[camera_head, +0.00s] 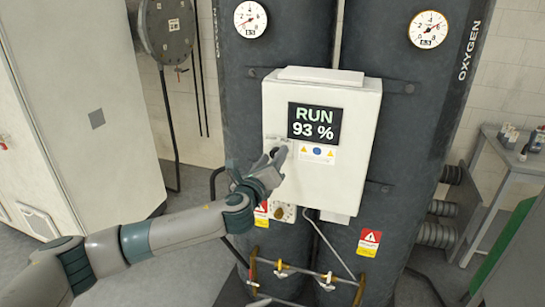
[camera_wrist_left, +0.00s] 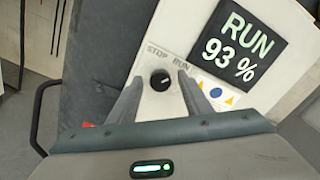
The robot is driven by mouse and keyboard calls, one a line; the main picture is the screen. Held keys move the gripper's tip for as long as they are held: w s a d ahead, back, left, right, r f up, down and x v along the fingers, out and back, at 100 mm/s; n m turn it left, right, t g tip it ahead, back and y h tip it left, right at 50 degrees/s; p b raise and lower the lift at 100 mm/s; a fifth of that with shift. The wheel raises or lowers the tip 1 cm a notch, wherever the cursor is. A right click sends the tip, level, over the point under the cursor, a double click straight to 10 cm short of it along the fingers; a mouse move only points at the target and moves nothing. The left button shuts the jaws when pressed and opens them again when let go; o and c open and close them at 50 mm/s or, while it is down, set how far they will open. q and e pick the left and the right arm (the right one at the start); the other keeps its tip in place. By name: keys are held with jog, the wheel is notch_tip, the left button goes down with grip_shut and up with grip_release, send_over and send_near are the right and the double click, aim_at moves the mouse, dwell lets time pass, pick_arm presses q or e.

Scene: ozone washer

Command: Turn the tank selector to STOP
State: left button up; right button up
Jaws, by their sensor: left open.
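The tank selector (camera_wrist_left: 161,80) is a small black knob on the white control box (camera_head: 350,180), below its STOP and RUN labels. A light mark on the knob shows, but its exact direction is hard to read. The display (camera_head: 314,122) reads RUN 93 %, also in the left wrist view (camera_wrist_left: 237,46). My left gripper (camera_head: 276,155) is at the box's left front. In the left wrist view its open fingers (camera_wrist_left: 158,88) stand on either side of the knob; I cannot tell whether they touch it. In the head view the gripper hides the knob. My right gripper is not in view.
Two dark oxygen tanks (camera_head: 240,110) with gauges stand behind the box. Yellow-handled valves and pipes (camera_head: 283,270) run low in front. A grey table (camera_head: 507,160) with small items is at right, a pale cabinet (camera_head: 85,110) at left.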

pick_arm(q)
jog(key=c, duration=1.1)
jog(key=shift+o, duration=0.2)
jog(key=shift+f+n+b, duration=0.2)
jog(key=shift+n+b, duration=0.65)
jog(key=shift+n, duration=0.35)
jog(key=shift+r+n+b, duration=0.1)
jog(key=shift+n+b, duration=1.4)
jog(key=shift+n, duration=3.4)
